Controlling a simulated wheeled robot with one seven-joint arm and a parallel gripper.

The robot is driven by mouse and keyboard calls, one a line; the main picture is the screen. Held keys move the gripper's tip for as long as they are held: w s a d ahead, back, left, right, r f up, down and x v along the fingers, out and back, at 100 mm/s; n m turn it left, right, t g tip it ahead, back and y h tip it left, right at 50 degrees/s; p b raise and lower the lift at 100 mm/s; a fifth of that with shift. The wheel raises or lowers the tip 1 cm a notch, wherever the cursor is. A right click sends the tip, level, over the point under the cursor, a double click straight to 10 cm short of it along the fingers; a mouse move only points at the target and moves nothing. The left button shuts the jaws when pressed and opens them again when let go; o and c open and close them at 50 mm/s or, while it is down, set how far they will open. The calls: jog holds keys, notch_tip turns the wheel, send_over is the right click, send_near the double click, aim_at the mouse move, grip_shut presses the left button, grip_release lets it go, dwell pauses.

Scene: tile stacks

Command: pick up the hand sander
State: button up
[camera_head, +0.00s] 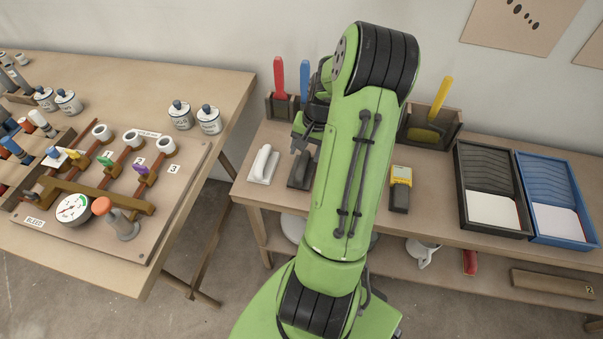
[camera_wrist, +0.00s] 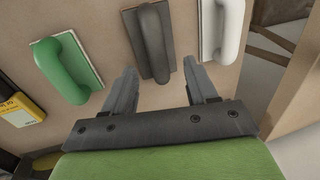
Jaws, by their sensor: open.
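Three hand-sander-like blocks with long top handles lie in a row on the workbench; nothing shown tells which one the task names. The dark grey block (camera_wrist: 154,42) is in the middle of the wrist view, the green block (camera_wrist: 66,68) to its left and the white block (camera_wrist: 221,28) to its right. In the head view I see the white block (camera_head: 263,165) and part of the dark grey block (camera_head: 300,171); the green one is hidden behind my arm. My gripper (camera_wrist: 160,67) is open and empty, its fingertips on either side of the dark grey block's near end in the picture.
A yellow-and-black meter (camera_head: 400,189) lies right of my arm. Black (camera_head: 461,190) and blue (camera_head: 531,205) trays stand farther right. Wooden bins with red, blue and yellow-handled tools stand at the back. A separate table (camera_head: 225,90) with a valve board is left, across a gap.

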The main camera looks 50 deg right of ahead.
aim_at(303, 161)
jog(key=f, duration=0.2)
jog(key=f+b, duration=0.2)
jog(key=f, duration=0.1)
jog(key=shift+w+a+f, duration=0.1)
jog(key=shift+w+f, duration=0.2)
jog(key=shift+w, duration=0.05)
jog(key=shift+r, duration=0.15)
jog(key=shift+c, duration=0.4)
grip_shut()
notch_tip(303, 161, up, 10)
jog(key=p, duration=0.3)
